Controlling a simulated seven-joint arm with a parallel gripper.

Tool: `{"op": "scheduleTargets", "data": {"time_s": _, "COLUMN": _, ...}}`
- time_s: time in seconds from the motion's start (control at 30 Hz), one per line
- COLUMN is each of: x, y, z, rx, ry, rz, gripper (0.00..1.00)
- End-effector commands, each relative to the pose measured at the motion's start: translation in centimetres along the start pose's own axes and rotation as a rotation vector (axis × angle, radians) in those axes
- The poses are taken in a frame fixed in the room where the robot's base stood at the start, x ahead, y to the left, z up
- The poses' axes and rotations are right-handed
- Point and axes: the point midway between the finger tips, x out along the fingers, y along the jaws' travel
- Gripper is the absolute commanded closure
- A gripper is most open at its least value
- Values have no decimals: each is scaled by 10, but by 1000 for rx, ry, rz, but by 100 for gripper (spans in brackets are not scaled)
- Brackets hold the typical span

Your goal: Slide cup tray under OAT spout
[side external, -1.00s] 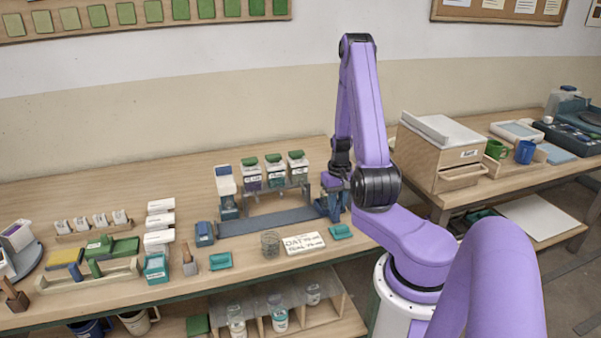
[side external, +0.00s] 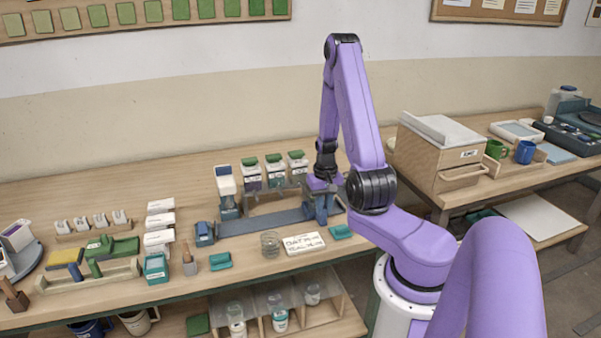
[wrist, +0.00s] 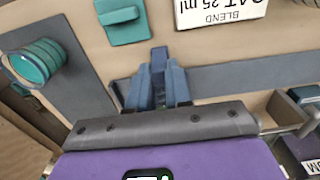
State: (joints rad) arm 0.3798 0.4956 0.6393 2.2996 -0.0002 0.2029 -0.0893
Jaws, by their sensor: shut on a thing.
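My gripper (side external: 319,212) is low over the right part of the long slate-blue rail (side external: 262,222). In the wrist view its blue fingers (wrist: 157,88) are shut on a narrow dark-blue upright piece (wrist: 158,62), seemingly the cup tray's grip. The rest of the tray is mostly hidden by my gripper and arm. Three green-lidded glaze containers (side external: 275,171) stand on the rack behind the rail, left of my gripper. I cannot tell which is OAT.
A white card (side external: 304,244), reading OAT 25 ml BLEND in the wrist view, lies in front of the rail. A clear glass (side external: 270,244) and teal pads (side external: 340,232) are beside it.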

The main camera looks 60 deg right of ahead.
Motion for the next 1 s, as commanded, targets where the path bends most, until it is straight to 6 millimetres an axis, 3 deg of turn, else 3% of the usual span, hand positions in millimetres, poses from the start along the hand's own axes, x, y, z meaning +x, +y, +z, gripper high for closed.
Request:
{"op": "scheduleTargets", "data": {"time_s": 0.5, "x": 0, "y": -31, "z": 0, "rx": -3, "ry": 1, "rz": 0, "gripper": 100}}
{"op": "scheduleTargets", "data": {"time_s": 0.97, "x": 0, "y": -35, "z": 0, "rx": 0, "ry": 1, "rz": 0, "gripper": 100}}
{"op": "scheduleTargets", "data": {"time_s": 1.0, "x": 0, "y": -35, "z": 0, "rx": 0, "ry": 1, "rz": 0, "gripper": 71}}
